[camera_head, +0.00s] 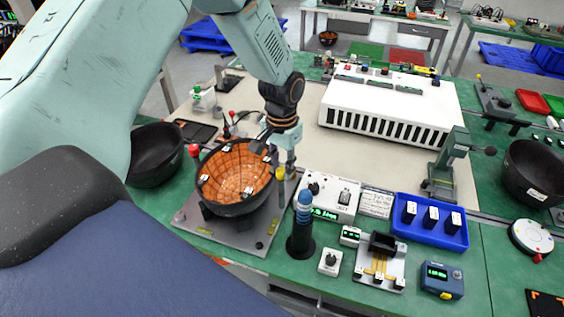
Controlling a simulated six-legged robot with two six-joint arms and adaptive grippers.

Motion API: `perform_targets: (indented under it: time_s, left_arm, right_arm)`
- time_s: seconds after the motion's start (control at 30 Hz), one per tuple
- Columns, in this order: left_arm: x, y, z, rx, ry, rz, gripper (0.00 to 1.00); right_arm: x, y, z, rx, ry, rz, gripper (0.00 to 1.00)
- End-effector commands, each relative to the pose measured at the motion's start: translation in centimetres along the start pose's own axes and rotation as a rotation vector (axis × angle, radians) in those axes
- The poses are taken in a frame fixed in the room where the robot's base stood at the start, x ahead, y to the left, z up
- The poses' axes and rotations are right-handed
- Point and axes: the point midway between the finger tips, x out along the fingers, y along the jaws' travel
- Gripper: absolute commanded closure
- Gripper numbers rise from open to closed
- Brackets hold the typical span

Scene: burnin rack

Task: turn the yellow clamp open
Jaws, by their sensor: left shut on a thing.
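A dark bowl with an orange, tile-like inside (238,172) sits in a fixture on a grey base plate (225,232). The yellow clamp (280,174) stands upright at the bowl's right side. A clamp with a red knob (193,151) stands at the bowl's left side. My left gripper (287,160) reaches down from above at the bowl's right rim and is shut on the yellow clamp. Its fingers partly hide the clamp's upper part and the rim there. My right gripper is not in view.
A black and blue post (301,225) stands close to the right of the base plate. A white vented box (390,105) lies behind on the beige mat. A blue tray (430,232) and small devices fill the right front. Another black bowl (155,158) stands at left.

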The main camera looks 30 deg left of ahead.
Motion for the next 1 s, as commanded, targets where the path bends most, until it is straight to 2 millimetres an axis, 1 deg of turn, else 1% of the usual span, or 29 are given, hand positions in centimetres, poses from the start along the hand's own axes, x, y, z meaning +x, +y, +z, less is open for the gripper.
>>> perform_targets:
  time_s: [0.03, 0.1, 0.4, 1.0]
  left_arm:
    - [-0.2, 0.0, 0.1, 0.044, -0.003, 0.0, 1.0]
    - [-0.2, 0.0, 0.1, 0.111, -0.004, 0.0, 1.0]
    - [-0.2, 0.0, 0.0, 0.395, -0.002, 0.0, 1.0]
    - [-0.2, 0.0, -0.1, 0.951, 0.001, -0.002, 1.0]
  right_arm:
    - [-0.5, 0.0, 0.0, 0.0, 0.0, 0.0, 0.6]
    - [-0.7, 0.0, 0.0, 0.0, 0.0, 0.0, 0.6]
    - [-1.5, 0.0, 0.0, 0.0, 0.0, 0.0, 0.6]
    - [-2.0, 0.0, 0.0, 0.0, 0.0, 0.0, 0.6]
